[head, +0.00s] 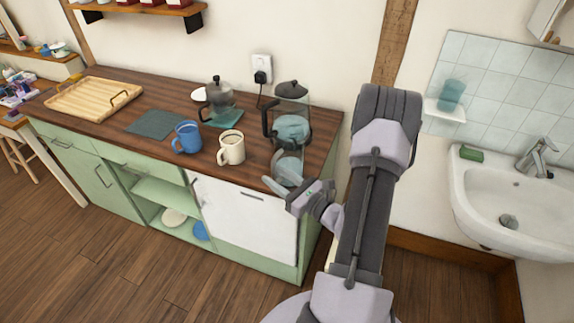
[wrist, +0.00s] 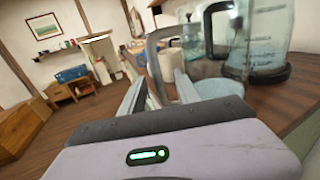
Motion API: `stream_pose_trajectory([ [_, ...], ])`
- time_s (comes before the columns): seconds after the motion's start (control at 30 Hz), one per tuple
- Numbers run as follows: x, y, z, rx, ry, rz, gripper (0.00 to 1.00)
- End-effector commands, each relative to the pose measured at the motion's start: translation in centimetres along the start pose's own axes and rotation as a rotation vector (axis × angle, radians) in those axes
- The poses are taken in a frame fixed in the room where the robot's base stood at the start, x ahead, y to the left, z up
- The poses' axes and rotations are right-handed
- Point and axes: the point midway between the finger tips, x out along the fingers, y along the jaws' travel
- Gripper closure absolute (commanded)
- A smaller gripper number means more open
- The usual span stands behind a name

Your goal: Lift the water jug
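The water jug (head: 290,166) is a clear vessel with pale blue contents. It stands upright at the front right edge of the wooden counter. My gripper (head: 285,187) is at the jug's near side, low beside it. In the wrist view my gripper (wrist: 160,78) has its two fingers apart, with the jug's grey curved handle (wrist: 152,52) appearing between them. Gaps show beside the handle, so I see no clear grip. The pale blue lower part of the jug (wrist: 218,88) is just right of the fingers; much of its clear body is hard to make out.
A glass kettle (head: 291,128) with black lid and handle stands close behind the jug. A cream mug (head: 231,148), a blue mug (head: 187,137) and a coffee pot (head: 216,98) stand to the left. A wooden tray (head: 75,103) lies farther left. A sink (head: 515,205) is at right.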

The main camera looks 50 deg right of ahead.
Motion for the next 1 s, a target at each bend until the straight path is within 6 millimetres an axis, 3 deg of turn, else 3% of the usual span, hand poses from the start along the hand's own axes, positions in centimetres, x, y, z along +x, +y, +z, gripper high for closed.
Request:
stream_pose_trajectory([
  [0.1, 2.5, 0.3, -0.7, -0.004, -0.001, 0.008, 0.62],
  [0.2, 3.9, 0.2, -0.5, -0.002, -0.001, 0.004, 0.62],
  [0.43, 4.2, 0.2, -0.4, 0.000, 0.000, 0.003, 0.62],
  [0.63, 4.2, 0.2, -0.4, 0.000, 0.000, 0.003, 0.99],
  [1.0, 4.2, 0.2, -0.4, 0.000, 0.000, 0.003, 1.00],
])
